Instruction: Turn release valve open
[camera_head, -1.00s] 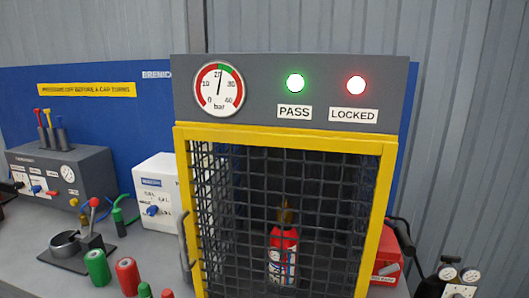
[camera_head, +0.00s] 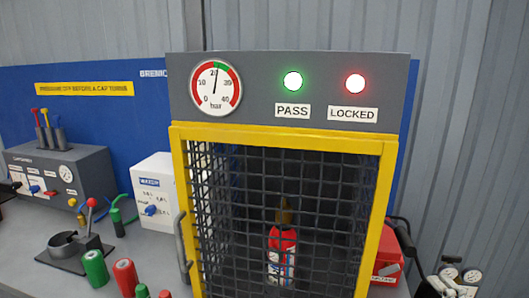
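A yellow-framed mesh cage (camera_head: 285,140) stands in the middle, its door closed, with a red extinguisher (camera_head: 282,245) upright behind the mesh. On the grey panel above it, a pressure gauge (camera_head: 215,88) reads near 20 bar. The green PASS lamp (camera_head: 293,81) and red LOCKED lamp (camera_head: 355,83) are both lit. A white box (camera_head: 155,185) left of the cage has a blue knob (camera_head: 151,210); its small label is unreadable. Small coloured knobs (camera_head: 35,189) sit on a grey unit at the left. I cannot tell which control is the release valve.
Green (camera_head: 95,268) and red (camera_head: 126,276) cylinders stand on the bench in front, beside a small lever fixture (camera_head: 75,248). A grey handle (camera_head: 183,245) projects at the cage's left edge. A red box (camera_head: 388,262) and gauges (camera_head: 460,275) are at the right.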

